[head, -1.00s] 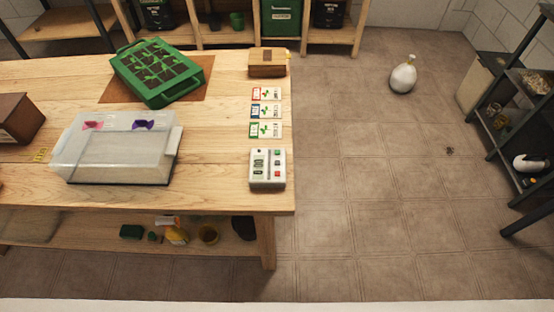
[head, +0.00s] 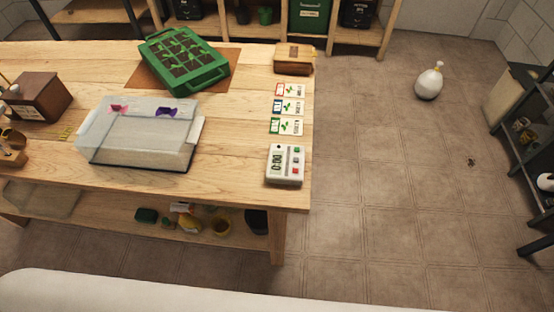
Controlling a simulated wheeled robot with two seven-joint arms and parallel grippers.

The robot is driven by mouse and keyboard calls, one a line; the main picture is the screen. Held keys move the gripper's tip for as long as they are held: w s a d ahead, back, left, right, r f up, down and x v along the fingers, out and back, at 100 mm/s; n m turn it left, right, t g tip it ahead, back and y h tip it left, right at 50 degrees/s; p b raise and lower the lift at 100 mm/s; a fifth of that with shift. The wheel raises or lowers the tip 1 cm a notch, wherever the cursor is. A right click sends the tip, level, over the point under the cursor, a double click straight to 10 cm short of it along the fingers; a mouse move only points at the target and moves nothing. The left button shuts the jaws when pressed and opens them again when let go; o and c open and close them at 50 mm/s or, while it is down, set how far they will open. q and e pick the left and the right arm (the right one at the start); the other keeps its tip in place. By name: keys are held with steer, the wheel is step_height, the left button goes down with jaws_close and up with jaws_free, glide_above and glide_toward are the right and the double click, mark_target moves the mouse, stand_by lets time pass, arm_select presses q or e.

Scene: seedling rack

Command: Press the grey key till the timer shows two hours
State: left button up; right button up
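The timer (head: 285,178) is a small white box lying on the workbench near its front right corner. Its display is turned sideways and seems to read 0:00, though it is small. A column of small keys runs beside the display, with a red one and a green one among them. Which key is grey is too small to tell for sure. Neither of my grippers is in view, and nothing touches the timer.
Seed packets (head: 287,106) lie behind the timer, with a wooden box (head: 294,60) beyond. A clear-lidded propagator (head: 140,140) stands to the left, a green seedling tray (head: 184,62) farther back. The floor right of the workbench (head: 235,150) is open, with a white round bottle (head: 429,83) on it.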

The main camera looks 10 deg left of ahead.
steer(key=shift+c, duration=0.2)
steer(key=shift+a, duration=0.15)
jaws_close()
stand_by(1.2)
